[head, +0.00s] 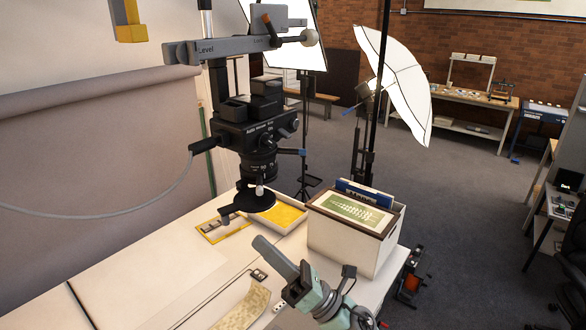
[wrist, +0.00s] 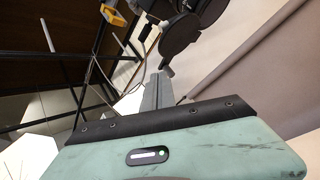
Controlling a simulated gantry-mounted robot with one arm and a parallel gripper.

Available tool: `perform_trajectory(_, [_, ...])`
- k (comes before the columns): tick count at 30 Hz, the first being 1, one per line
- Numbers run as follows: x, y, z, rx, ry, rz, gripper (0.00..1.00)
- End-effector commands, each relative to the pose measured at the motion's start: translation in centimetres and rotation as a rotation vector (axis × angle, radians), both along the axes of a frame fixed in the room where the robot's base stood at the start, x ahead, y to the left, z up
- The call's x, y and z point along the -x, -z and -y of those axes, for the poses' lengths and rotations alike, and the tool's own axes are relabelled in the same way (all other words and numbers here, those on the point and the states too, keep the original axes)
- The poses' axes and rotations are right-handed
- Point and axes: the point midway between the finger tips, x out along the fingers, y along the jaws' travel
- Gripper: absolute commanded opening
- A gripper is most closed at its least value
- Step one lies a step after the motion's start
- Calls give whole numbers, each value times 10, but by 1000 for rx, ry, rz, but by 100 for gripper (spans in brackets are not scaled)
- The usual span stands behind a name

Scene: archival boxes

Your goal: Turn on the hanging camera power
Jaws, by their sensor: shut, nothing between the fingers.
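The black hanging camera (head: 255,125) hangs lens down from a grey overhead arm, above the white table. A dark round disc (head: 253,200) with a small pale knob (head: 260,190) sits just under its lens. The dark round parts also show at the top of the wrist view (wrist: 182,38). I cannot make out a power switch. My gripper (head: 262,242) is shut and empty, its grey fingers pointing up and left, below the camera and apart from it. In the wrist view the fingers (wrist: 158,88) line up below the pale knob; the gap is unclear.
A white box (head: 345,245) with a framed green print (head: 353,210) stands right of the camera. A yellow-lined tray (head: 280,216) lies behind the disc. A grey cable (head: 120,215) runs left from the camera. A white umbrella (head: 395,88) stands behind.

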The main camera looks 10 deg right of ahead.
Motion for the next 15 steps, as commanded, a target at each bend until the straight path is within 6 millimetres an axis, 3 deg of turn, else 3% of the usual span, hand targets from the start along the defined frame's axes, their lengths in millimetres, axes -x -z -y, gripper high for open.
perform_trajectory(3, [-25,-22,36,121,187,108,0])
perform_trajectory(9, [-48,-63,91,272,448,246,0])
perform_trajectory(15, [-54,-86,121,347,582,313,0])
